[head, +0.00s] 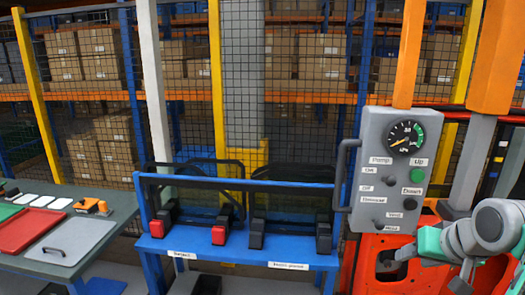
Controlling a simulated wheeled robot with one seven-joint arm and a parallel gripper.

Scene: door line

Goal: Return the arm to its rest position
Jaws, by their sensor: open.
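My arm comes in from the right edge, grey and teal. My gripper (392,260) is at its left end, small and dark, in front of the orange-red frame below the control panel. It is open, and I see nothing held in it. The grey control panel (370,148) is above it, apart from it as far as I can tell.
The panel has a dial (406,137), a green button (417,175) and dark knobs. A blue stand (240,255) with black and red clamps is left of it. A green-grey table (95,240) with trays is far left. Mesh fencing (295,60) and shelves of boxes are behind.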

